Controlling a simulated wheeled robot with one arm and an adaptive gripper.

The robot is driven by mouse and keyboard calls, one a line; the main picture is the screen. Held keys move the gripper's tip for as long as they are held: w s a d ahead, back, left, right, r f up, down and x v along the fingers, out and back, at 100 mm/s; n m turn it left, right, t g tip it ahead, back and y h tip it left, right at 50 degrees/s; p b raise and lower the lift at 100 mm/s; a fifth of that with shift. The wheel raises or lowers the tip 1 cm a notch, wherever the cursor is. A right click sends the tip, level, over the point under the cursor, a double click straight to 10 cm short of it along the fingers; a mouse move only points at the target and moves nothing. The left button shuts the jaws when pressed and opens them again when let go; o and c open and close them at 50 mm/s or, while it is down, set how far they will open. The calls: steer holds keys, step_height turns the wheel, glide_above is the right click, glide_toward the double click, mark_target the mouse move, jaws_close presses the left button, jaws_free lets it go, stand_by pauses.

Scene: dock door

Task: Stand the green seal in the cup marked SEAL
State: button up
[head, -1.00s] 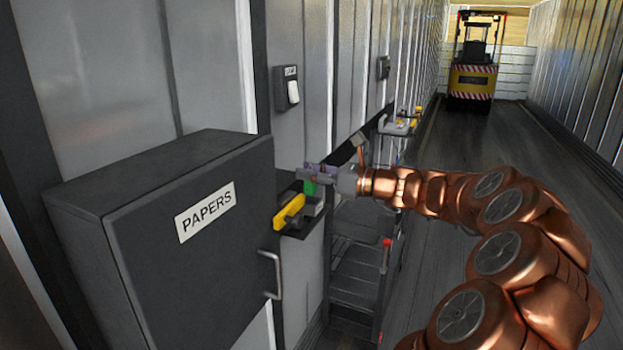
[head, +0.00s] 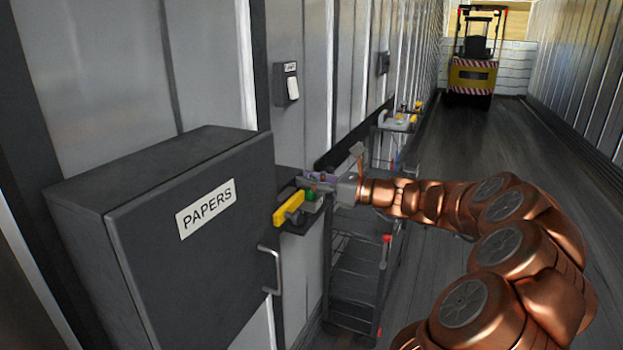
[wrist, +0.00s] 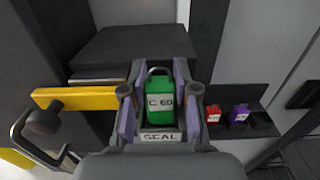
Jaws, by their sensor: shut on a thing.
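The green seal (wrist: 160,102) has a white label reading "C 60" and a dark shackle on top. My gripper (wrist: 156,108) is shut on it, with purple pads at its left and right sides. The seal looks upright. The cup marked SEAL (wrist: 158,136) is directly below and around its lower end in the wrist view; whether the seal rests on the cup's bottom is hidden. In the head view my gripper (head: 322,182) is low over the wall shelf, and the green seal (head: 310,194) shows just under it.
A yellow bar (wrist: 75,98) is left of the cup. A red seal (wrist: 213,114) and a purple seal (wrist: 239,115) sit on the shelf to the right. The grey PAPERS cabinet (head: 160,235) stands close on the left. A wire cart (head: 355,275) is below the shelf.

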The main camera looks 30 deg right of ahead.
steer(key=shift+f, duration=0.25)
steer(key=o, duration=0.9)
steer(key=shift+s+a, duration=0.1)
steer(key=shift+a, duration=0.1)
steer(key=shift+d+f, duration=0.1)
steer(key=shift+d, duration=0.1)
steer(key=shift+d+r, duration=0.15)
steer(key=shift+r, duration=0.2)
steer(key=b+v, duration=0.1)
steer(key=v, duration=0.3)
steer(key=b+v, duration=0.1)
steer(key=v, duration=0.6)
steer(key=shift+s+d+r+b, duration=0.1)
steer(key=shift+s+r+b, duration=0.3)
